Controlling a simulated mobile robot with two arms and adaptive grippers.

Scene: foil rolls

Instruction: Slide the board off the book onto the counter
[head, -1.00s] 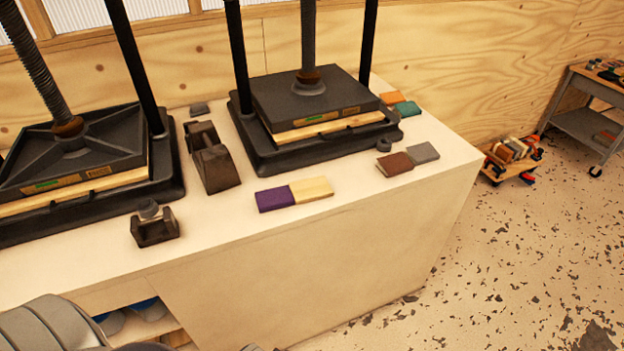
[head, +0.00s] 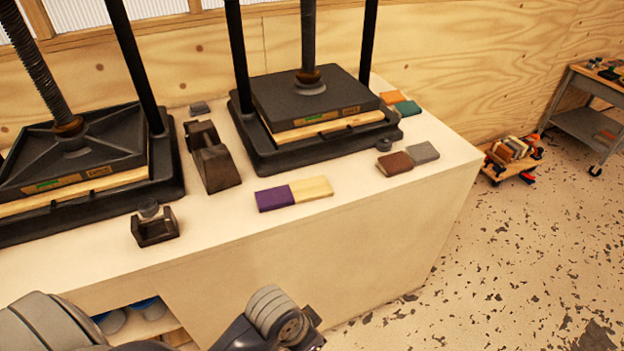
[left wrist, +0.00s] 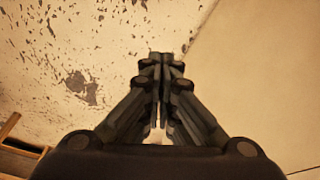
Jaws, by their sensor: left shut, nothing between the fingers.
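A purple book (head: 274,199) lies near the front edge of the white counter (head: 230,222). A pale wooden board (head: 312,190) lies against its right side; I cannot tell how far it overlaps the book. My left arm reaches in at the bottom of the head view, below the counter's front edge, with its fingers out of that picture. In the left wrist view my left gripper (left wrist: 162,62) is shut and empty, with floor and a plain pale surface behind it. The book and board do not show there. My right gripper is not in view.
Two black presses (head: 305,98) (head: 75,155) stand at the back and left. A tape dispenser (head: 212,160) and small dark holder (head: 155,226) stand left of the book. Brown (head: 394,163) and grey (head: 423,152) blocks lie to the right. Counter is clear between board and brown block.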

